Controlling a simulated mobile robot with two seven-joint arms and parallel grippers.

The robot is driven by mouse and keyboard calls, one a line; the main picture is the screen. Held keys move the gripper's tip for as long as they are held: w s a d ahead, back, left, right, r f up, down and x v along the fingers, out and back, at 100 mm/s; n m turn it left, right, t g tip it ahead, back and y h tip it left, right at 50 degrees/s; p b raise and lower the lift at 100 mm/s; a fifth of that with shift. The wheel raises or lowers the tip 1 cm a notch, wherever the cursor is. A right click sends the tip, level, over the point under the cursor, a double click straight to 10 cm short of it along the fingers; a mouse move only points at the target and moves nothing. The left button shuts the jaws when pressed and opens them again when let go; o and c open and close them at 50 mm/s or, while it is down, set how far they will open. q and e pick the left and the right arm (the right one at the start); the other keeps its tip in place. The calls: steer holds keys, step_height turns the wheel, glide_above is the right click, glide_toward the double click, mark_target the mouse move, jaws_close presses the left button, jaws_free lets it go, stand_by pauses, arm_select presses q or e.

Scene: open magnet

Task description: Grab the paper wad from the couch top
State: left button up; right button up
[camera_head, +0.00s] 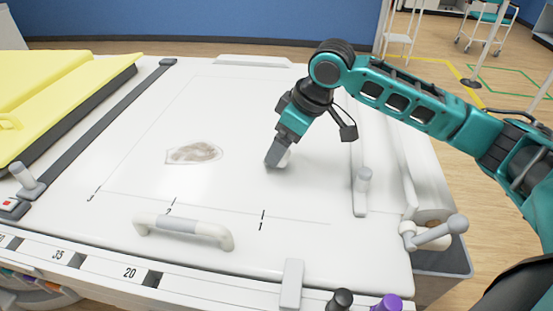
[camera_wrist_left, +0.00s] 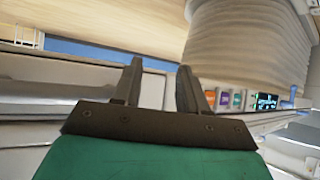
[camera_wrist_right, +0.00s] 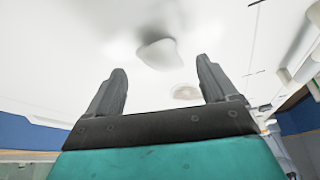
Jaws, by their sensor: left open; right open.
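The white paper wad (camera_head: 285,159) lies on the white couch top (camera_head: 235,110), partly hidden behind the fingers of my right gripper (camera_head: 274,160) in the head view. In the right wrist view the wad (camera_wrist_right: 158,54) appears just past the open fingertips of my right gripper (camera_wrist_right: 160,66), roughly centred between them. The fingers are down close to the surface; I cannot tell whether they touch the wad. My left gripper (camera_wrist_left: 160,66) is open and empty in the left wrist view, away from the couch top, and out of the head view.
A clear pouch with brownish contents (camera_head: 195,152) lies left of the wad. A white handle (camera_head: 183,230) stands at the front edge. A ridged pale cylinder (camera_wrist_left: 250,45) is near my left gripper.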

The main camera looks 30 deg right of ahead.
steer(key=x, duration=0.4)
steer(key=shift+w+a+f+b, duration=0.15)
steer(key=shift+w+f+b, duration=0.15)
steer(key=shift+b, duration=0.1)
steer(key=shift+s, duration=0.1)
steer(key=c, duration=1.1)
